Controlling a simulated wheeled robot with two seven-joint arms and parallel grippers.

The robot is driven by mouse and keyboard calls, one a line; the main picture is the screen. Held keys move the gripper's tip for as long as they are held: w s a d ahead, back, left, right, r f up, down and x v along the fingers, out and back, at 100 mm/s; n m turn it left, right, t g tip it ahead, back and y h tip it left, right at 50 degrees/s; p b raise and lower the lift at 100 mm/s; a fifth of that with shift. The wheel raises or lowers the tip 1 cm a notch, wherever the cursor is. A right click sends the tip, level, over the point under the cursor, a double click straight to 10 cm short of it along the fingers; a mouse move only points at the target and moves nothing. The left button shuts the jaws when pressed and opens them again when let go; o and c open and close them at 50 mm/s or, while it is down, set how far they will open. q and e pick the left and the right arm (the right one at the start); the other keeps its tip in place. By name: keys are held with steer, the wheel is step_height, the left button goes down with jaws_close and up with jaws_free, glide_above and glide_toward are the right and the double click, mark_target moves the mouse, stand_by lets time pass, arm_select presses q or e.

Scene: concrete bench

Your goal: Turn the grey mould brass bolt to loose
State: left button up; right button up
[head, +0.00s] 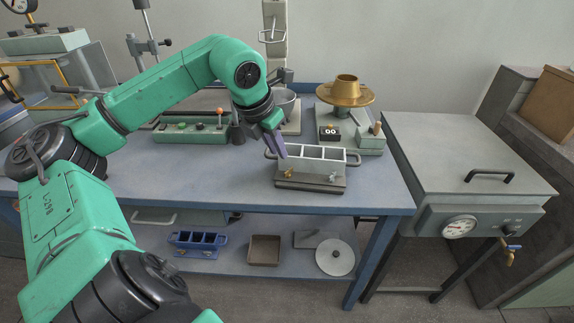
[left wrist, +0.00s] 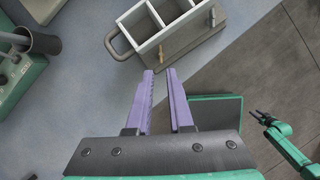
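The grey mould (head: 281,165) is a three-compartment box with end handles, on a dark base on the bench. In the left wrist view the mould (left wrist: 136,16) is at the top, with the left bolt (left wrist: 161,51) and right bolt (left wrist: 213,17) visible. My left gripper (head: 282,152) is at the mould's left end, its purple fingers (left wrist: 160,74) apart and empty, not touching a bolt. My right gripper (left wrist: 259,117) shows small at the right, its dark fingers apart.
A green control box (head: 190,132) stands left of the mould. Behind right are a brass pan (head: 346,97) and a counter display (head: 329,133). A lidded grey cabinet (head: 455,150) stands right of the bench. A blue mould (head: 197,242) is on the lower shelf. The bench's front left is clear.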

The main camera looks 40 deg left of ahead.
mark_target(288, 170)
arm_select(q)
steer(key=p+x, duration=0.2)
steer(key=x, duration=0.5)
steer(key=shift+w+f, duration=0.15)
steer(key=shift+f, duration=0.1)
steer(key=shift+w+f, duration=0.15)
steer(key=shift+f, duration=0.3)
jaws_close()
